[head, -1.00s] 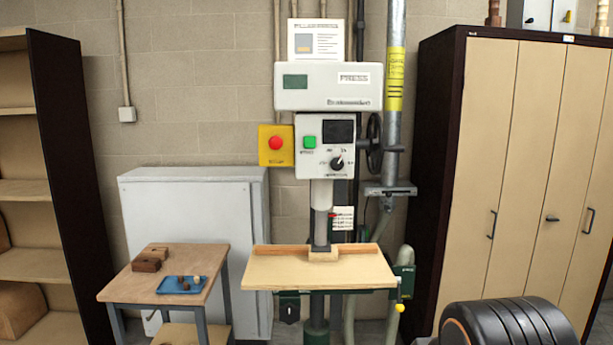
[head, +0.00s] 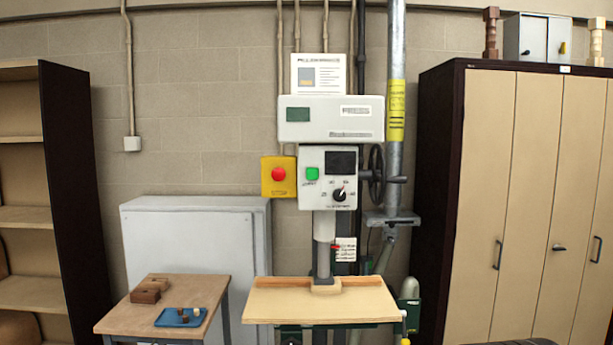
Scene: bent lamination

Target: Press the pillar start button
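The pillar press (head: 330,108) stands against the back wall, a little right of the middle of the head view. A dark display and a black dial sit beside and below the button. A red round button (head: 278,174) on a yellow box is just left of the panel. My gripper is not in view. A dark part of my arm shows only at the bottom edge.
A wooden work table (head: 320,306) juts out below the panel. A small side table (head: 165,318) with a blue tray (head: 181,317) and wooden blocks stands left, before a grey cabinet (head: 196,238). A tall cupboard (head: 515,200) is at right. A handwheel (head: 377,178) sits right of the panel.

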